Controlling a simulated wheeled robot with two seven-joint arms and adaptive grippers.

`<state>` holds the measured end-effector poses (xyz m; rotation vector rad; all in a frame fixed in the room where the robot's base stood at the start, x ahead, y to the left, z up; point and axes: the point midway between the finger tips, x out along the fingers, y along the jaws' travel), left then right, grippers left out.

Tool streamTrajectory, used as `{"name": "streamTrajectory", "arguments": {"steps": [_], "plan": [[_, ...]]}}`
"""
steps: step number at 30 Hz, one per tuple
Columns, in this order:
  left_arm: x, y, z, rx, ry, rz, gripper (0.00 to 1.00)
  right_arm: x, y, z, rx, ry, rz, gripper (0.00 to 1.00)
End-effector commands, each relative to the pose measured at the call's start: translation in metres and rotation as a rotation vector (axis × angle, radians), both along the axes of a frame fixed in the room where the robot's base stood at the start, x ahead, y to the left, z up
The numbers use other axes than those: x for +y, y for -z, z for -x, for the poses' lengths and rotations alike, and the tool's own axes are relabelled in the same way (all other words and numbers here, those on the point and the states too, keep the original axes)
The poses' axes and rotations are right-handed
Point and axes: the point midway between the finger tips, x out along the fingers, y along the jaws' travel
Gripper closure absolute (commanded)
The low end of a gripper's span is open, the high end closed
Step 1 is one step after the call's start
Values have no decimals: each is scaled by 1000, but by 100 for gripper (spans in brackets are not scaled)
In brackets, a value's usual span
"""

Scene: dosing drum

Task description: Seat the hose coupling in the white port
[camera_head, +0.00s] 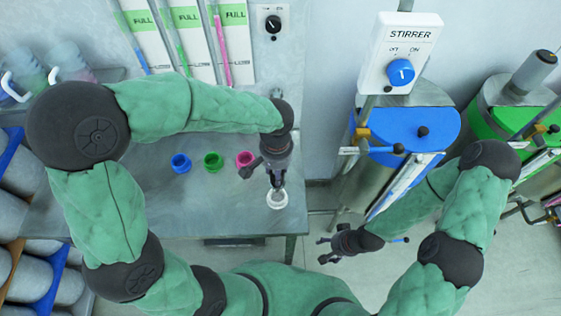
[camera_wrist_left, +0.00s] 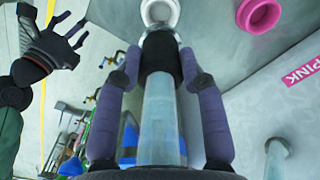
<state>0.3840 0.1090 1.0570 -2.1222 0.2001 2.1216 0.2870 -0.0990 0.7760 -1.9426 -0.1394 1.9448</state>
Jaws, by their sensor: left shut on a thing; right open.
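The white port (camera_head: 277,199) is a ring near the front right of the grey bench; it also shows at the top of the left wrist view (camera_wrist_left: 160,11). My left gripper (camera_head: 277,182) points down above it. In the left wrist view its two fingers (camera_wrist_left: 160,85) are shut on the hose coupling (camera_wrist_left: 160,62), a clear tube with a black collar. The coupling's far end overlaps the port's near edge; whether it touches the port, I cannot tell. My right gripper (camera_head: 328,248) is open and empty, right of the bench; it also shows in the left wrist view (camera_wrist_left: 62,38).
Blue (camera_head: 181,163), green (camera_head: 213,161) and pink (camera_head: 245,159) ports sit in a row left of the white one. A blue-topped drum (camera_head: 405,128) and a green-topped drum (camera_head: 500,122) stand at right. A stirrer switch box (camera_head: 400,55) is above the blue drum.

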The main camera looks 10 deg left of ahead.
Motion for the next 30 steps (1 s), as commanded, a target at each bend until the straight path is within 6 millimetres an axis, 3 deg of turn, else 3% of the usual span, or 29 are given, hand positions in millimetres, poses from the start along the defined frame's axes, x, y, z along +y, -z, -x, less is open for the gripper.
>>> {"name": "streamTrajectory", "arguments": {"steps": [21, 30], "plan": [[0, 45, 0, -1, 0, 0, 100, 0, 36, 0, 1, 0, 0, 36], [0, 47, -1, -2, 0, 0, 100, 0, 37, 0, 0, 0, 0, 36]]}}
